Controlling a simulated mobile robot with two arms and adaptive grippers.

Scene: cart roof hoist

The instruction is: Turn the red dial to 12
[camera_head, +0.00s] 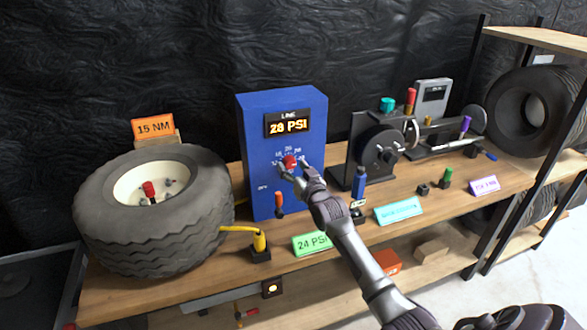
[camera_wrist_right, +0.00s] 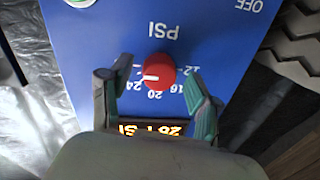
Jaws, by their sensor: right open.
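The red dial (camera_head: 290,161) sits on the front of a blue box (camera_head: 262,180) on the bench. In the right wrist view the red dial (camera_wrist_right: 155,70) appears upside down, with a white pointer line aimed left, past the 24 mark. Printed marks 12, 16, 20 and 24 show around it. The display (camera_head: 288,124) reads 28 PSI. My right gripper (camera_head: 296,167) is open at the dial; in the wrist view its fingers (camera_wrist_right: 148,76) stand on either side, with gaps between them and the dial. My left gripper is not in view.
A tyre (camera_head: 150,225) lies left of the box. A red-topped lever (camera_head: 279,202) is low on the box's front. A yellow-hosed fitting (camera_head: 260,245) and a green 24 PSI sign (camera_head: 310,244) stand before it. A blue bottle (camera_head: 359,184) and black machine (camera_head: 380,150) are to the right.

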